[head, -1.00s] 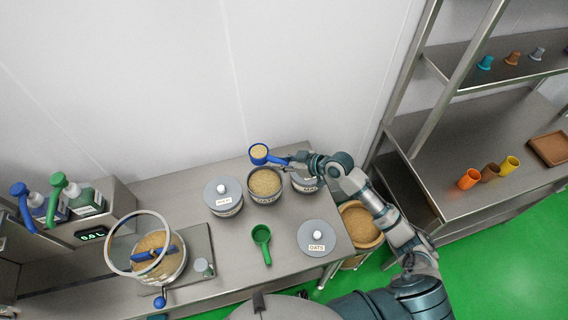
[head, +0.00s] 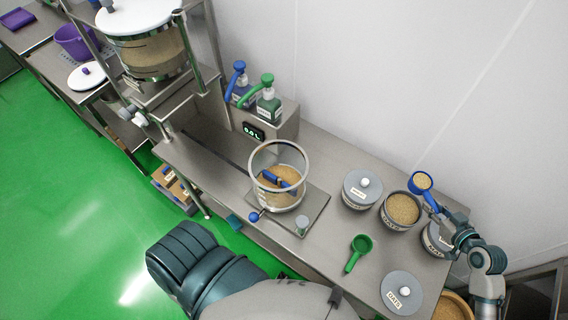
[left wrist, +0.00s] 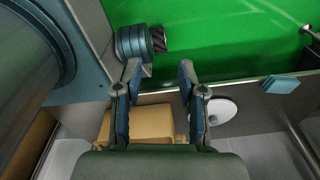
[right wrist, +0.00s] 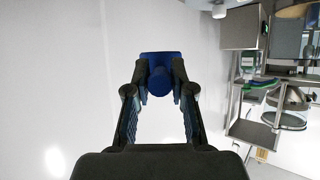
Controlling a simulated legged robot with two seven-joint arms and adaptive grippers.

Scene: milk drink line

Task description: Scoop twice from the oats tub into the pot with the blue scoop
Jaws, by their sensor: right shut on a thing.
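The blue scoop (head: 421,182), heaped with oats, is held above the back rim of the open oats tub (head: 403,209). My right gripper (head: 445,222) is shut on its handle, and the right wrist view shows the blue handle (right wrist: 160,78) between the fingertips. The oats tub is filled with pale flakes; its lid (head: 402,291), labelled OATS, lies on the counter. My left gripper (left wrist: 158,76) is open and empty in the left wrist view, away from the counter.
A lidded tub (head: 361,189) stands between pot and oats tub; another tub (head: 434,240) stands right of it, partly behind my gripper. A green scoop (head: 358,252) lies in front. Pump bottles (head: 268,107) stand behind the pot on a box with a display.

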